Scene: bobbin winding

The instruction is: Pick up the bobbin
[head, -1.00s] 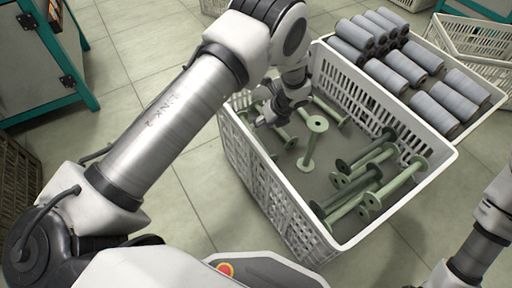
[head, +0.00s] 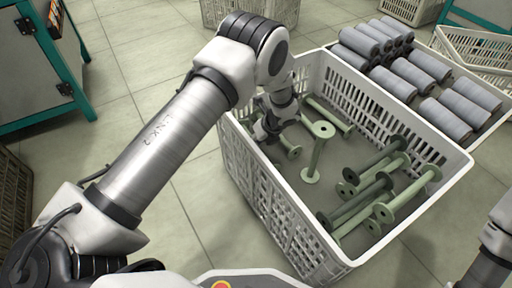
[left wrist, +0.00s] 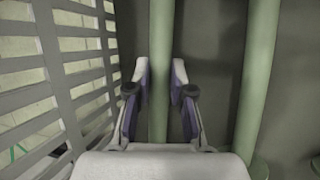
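Several green bobbins lie in a white slatted crate (head: 262,190). My left gripper (head: 262,134) is down inside the crate's left side, beside a bobbin (head: 290,149) that the arm partly hides. In the left wrist view, the left gripper (left wrist: 159,92) is open, with one finger on each side of a green bobbin shaft (left wrist: 158,60). Narrow gaps show between the shaft and the fingers. That shaft's ends are out of view or hidden. An upright bobbin (head: 317,155) stands near the crate's middle. My right gripper is out of the picture; only part of its arm shows.
The crate's slatted wall (left wrist: 60,70) is close on the left in the left wrist view. Another green shaft (left wrist: 257,80) is close on the right. Several more bobbins (head: 370,195) lie at the crate's right. Grey wound rolls (head: 408,67) lie on a tray behind.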

